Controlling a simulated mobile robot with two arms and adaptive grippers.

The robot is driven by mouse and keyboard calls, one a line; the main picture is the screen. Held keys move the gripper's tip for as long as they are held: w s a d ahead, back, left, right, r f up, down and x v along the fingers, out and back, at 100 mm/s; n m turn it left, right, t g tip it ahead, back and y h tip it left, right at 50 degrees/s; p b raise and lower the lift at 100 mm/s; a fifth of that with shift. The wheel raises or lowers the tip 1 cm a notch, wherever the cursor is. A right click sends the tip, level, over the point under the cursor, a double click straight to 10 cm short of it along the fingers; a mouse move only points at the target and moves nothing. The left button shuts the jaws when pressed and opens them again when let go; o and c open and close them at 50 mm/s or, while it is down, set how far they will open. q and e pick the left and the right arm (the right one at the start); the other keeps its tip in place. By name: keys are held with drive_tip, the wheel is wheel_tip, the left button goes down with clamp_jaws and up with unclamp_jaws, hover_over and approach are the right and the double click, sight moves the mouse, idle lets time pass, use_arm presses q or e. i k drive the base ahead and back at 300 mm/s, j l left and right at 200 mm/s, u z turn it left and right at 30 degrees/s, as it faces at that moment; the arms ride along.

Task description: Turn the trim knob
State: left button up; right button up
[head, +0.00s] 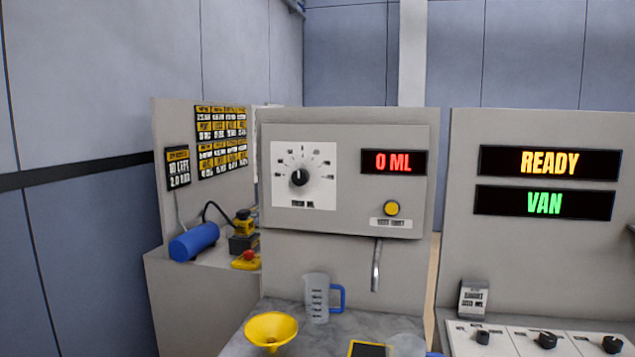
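The trim knob (299,177) is a small black round knob on a white dial plate (318,190). The plate has a ring of marks and sits at the left of the grey machine panel (345,220). The knob's pointer looks directed upward, but it is too small to read a value. A display (393,162) to its right reads "0 ML" in red. Neither of my grippers shows in the head view.
A yellow button (391,208) and a metal spout (376,266) are right of the dial. A measuring jug (317,298) and yellow funnel (271,330) stand below. The right panel displays "READY" (549,162) and "VAN" (544,203). A blue cylinder (194,241) lies at left.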

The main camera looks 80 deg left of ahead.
sight(299, 177)
drive_tip(key=u, duration=2.65)
